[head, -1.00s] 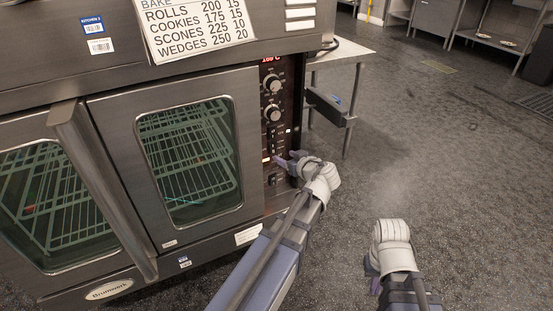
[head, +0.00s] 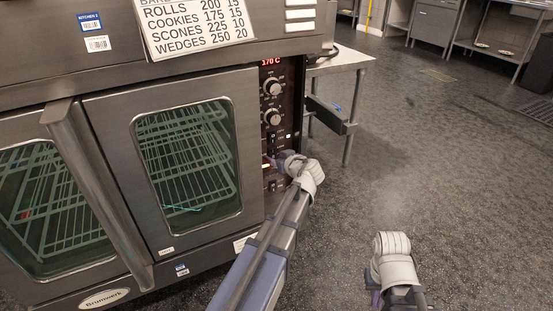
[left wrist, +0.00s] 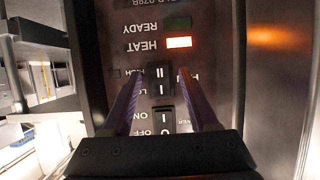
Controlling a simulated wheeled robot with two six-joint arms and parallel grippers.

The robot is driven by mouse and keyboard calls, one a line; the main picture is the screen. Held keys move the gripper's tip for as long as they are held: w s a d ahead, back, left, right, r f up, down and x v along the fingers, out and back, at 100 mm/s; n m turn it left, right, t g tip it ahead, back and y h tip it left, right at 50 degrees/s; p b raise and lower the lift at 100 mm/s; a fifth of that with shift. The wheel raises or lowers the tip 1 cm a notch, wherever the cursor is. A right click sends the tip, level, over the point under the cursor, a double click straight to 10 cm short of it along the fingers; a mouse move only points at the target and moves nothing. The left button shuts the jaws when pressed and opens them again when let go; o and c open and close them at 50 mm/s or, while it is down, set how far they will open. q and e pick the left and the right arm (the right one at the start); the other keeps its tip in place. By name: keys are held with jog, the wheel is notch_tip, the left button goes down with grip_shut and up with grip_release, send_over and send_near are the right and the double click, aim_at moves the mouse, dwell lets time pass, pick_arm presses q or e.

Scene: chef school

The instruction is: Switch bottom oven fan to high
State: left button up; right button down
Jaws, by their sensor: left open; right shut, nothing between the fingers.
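The steel oven (head: 100,95) has a dark control panel (head: 270,130) to the right of its doors, with a red display reading 170 C. In the left wrist view, the labels are upside down. The fan rocker switch (left wrist: 159,82) is marked I and II beside partly covered LO and HIGH labels. An on/off rocker (left wrist: 163,119) sits below it. My left gripper (left wrist: 158,88) is open, its fingers either side of the fan switch; contact is unclear. In the head view, it is at the lower panel (head: 270,160). My right gripper (head: 374,290) is shut and empty, low over the floor.
Two knobs (head: 272,100) sit higher on the panel. A steel table (head: 345,68) and a dark bracket (head: 330,115) stand right of the oven. The floor (head: 440,170) on the right is clear.

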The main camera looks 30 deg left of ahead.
pick_arm(q)
grip_shut()
dwell(0.4)
jog(key=shift+f+b, duration=0.2)
jog(key=shift+b, duration=0.15)
jog(key=t+y+b, duration=0.1)
jog(key=b, duration=0.1)
jog(key=y+b, duration=0.1)
jog(key=b, duration=0.2)
jog(key=shift+f+t+b, duration=0.3)
jog(key=shift+t, duration=0.1)
jog(key=shift+r, duration=0.1)
